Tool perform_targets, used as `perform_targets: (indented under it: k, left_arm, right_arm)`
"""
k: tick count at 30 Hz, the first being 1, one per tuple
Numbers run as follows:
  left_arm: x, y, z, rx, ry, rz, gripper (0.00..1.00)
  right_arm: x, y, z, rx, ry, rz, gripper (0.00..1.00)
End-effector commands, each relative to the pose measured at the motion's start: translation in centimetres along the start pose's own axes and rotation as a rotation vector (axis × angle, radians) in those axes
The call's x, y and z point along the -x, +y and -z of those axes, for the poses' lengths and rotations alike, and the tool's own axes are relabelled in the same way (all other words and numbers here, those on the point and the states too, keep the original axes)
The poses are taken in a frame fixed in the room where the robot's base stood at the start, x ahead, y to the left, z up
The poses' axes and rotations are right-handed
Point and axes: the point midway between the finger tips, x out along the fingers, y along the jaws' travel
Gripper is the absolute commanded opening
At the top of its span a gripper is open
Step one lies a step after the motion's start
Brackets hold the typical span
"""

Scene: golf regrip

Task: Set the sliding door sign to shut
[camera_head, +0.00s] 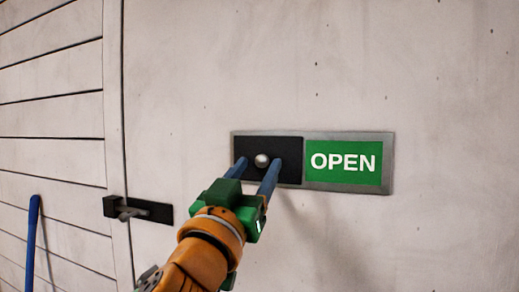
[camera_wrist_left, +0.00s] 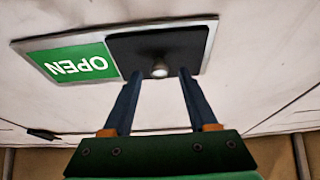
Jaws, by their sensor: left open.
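The sliding door sign has a grey metal frame (camera_head: 390,180) on the pale wall. Its green right half (camera_head: 343,162) reads OPEN in white. A black sliding plate (camera_head: 285,147) covers the left half, with a small round silver knob (camera_head: 262,160) on it. In the left wrist view the knob (camera_wrist_left: 160,70) sits just beyond and between the fingertips, and the green OPEN panel (camera_wrist_left: 72,64) is upside down at left. My left gripper (camera_head: 256,164) is open, with its blue fingers on either side of the knob; contact cannot be told. My right gripper is not in view.
A black latch with a grey handle (camera_head: 125,209) is mounted at the door edge, left of the sign. A blue pole (camera_head: 32,240) stands at the far left by the planked wall (camera_head: 55,120). The wall right of the sign is clear.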

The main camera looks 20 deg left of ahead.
Motion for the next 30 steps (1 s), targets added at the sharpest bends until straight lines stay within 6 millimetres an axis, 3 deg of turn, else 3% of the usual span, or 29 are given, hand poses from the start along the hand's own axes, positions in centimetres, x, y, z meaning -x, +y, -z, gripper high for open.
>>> perform_targets:
  k: [1, 3, 11, 18, 30]
  left_arm:
    - [-0.93, -0.04, 0.54, -0.001, -0.002, 0.002, 0.59]
    - [-1.56, -0.01, 0.34, 0.0, -0.001, 0.001, 0.59]
    - [-1.8, 0.02, -0.07, -0.001, 0.0, -0.001, 0.59]
    - [-1.78, 0.01, -0.07, -0.001, 0.0, 0.0, 0.0]
    - [-1.78, 0.01, -0.08, -0.001, -0.001, 0.0, 0.0]
  right_arm:
    - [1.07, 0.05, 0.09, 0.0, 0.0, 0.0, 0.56]
    - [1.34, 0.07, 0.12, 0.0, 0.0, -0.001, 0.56]
    - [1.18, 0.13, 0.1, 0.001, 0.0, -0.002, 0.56]
    - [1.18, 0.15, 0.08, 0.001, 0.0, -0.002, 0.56]
    - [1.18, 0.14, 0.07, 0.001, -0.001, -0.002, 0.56]
